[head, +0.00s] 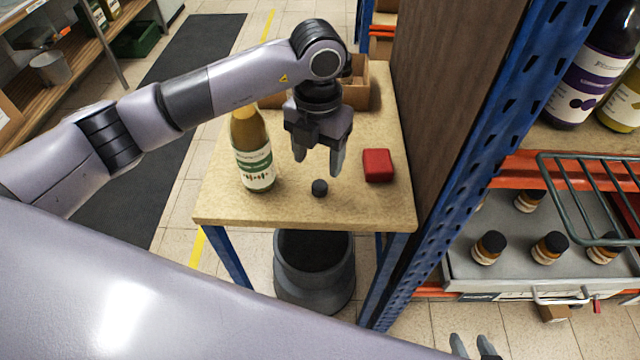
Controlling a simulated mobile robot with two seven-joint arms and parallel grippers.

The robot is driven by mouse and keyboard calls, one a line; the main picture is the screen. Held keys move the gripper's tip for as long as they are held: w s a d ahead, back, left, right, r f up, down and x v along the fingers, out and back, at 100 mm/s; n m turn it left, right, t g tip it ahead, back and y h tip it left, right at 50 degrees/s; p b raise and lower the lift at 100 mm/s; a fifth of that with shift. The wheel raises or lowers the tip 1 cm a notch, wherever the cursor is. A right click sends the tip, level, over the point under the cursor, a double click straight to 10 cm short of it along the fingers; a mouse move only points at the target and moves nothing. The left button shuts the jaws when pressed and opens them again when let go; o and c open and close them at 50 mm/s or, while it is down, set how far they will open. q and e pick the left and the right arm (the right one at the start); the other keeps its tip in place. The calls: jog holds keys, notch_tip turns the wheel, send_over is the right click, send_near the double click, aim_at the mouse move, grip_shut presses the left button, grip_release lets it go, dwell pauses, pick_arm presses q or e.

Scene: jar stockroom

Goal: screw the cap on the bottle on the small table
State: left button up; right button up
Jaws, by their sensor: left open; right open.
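The bottle (253,160) stands upright on the left part of the small table (222,205). It holds yellowish liquid and has a white and green label; my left arm passes in front of its top, so its mouth is hidden. A small dark cap (319,187) lies on the table to the right of the bottle. My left gripper (318,162) points down above the table, open and empty, just behind and above the cap. My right gripper (474,345) shows only its fingertips at the bottom edge, open, away from the table.
A red block (377,165) lies right of the cap. A cardboard box (356,88) stands at the table's back. A blue-posted rack (455,190) with a wooden side panel rises close on the right, with a grey tray (505,262) of small jars. A dark bin (314,270) stands below.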

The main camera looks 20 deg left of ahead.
aim_at(320, 185)
pick_arm(q)
jog(key=shift+f, duration=1)
jog(key=shift+d, duration=0.1)
jog(key=shift+w+f+p, duration=0.15)
jog(key=shift+f+p, duration=0.45)
jog(key=shift+f, duration=2)
jog(key=c, duration=1.1)
